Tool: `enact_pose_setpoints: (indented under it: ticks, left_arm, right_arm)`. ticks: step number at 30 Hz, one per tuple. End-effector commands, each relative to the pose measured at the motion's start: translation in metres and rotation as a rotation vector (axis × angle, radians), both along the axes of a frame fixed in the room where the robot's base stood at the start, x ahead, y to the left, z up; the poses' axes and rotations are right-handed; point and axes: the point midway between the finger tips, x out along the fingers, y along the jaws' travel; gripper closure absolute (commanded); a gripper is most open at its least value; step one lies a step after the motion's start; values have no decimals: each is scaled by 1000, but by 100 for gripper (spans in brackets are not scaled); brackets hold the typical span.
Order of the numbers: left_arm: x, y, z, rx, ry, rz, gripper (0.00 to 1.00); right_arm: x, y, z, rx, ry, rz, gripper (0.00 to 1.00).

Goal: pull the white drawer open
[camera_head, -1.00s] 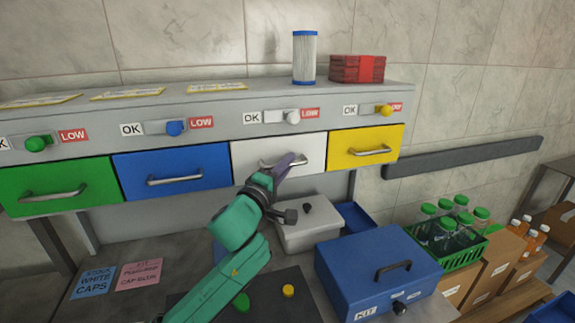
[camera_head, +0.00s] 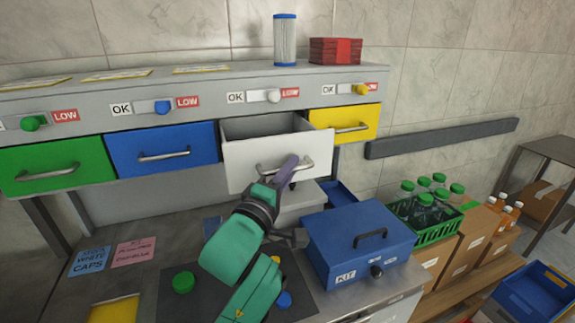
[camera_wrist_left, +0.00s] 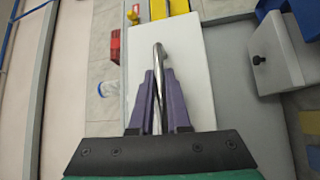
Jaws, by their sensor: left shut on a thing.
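The white drawer (camera_head: 282,163) is the third in the row and stands partly out, with its open top and inside showing in the head view. In the left wrist view its white front (camera_wrist_left: 188,75) lies beyond the fingers. Its metal bar handle (camera_head: 303,166) is between my left gripper's purple fingers; the bar also shows in the left wrist view (camera_wrist_left: 158,62). My left gripper (camera_head: 288,168) is shut on the handle, at the drawer's front. What lies deep in the drawer is hidden. My right gripper is not in view.
A shut blue drawer (camera_head: 162,147) is left of the white one, and a shut yellow drawer (camera_head: 343,122) is right of it. Below stands a blue kit box (camera_head: 358,240) on the bench. A green crate (camera_head: 424,224) holds several green-capped bottles.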

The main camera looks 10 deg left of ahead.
Motion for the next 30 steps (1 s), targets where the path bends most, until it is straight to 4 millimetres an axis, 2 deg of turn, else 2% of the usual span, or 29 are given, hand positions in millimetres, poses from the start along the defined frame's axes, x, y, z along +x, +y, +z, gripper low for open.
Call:
enact_pose_setpoints:
  ticks: [6, 7, 19, 23, 28, 30]
  left_arm:
    - [0, -2, 0, 0, 0, -7, 100]
    - [0, -2, 0, 0, 0, -6, 74]
    - [-5, -1, -1, 0, -3, -5, 73]
    - [-22, 3, -6, -2, -4, -7, 73]
    - [-57, 11, -12, -3, -3, -7, 73]
    - [-60, 16, -2, -2, 5, 9, 73]
  right_arm:
    - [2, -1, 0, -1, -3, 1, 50]
    - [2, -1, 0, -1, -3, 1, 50]
    - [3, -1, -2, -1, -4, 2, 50]
    - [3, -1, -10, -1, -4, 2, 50]
    - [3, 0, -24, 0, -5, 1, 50]
    - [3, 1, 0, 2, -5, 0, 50]
